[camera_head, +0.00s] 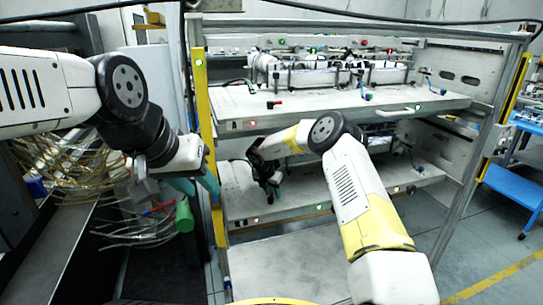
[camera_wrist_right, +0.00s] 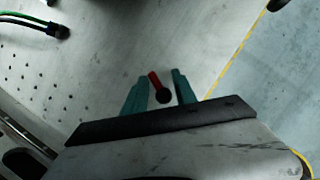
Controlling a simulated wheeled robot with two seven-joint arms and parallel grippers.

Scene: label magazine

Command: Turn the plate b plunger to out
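Plate b appears to be the lower plate (camera_head: 290,200) of the rack, below the plate marked A. My right gripper (camera_wrist_right: 160,91) is open, with one teal finger on each side of the plunger and gaps visible; contact cannot be told. In the head view my right gripper (camera_head: 272,190) is over the left part of the lower plate and hides the plunger.
A yellow post (camera_head: 205,135) stands at the rack's left edge. Loose cables (camera_head: 75,175) and a green cylinder (camera_head: 184,215) are near my left gripper.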

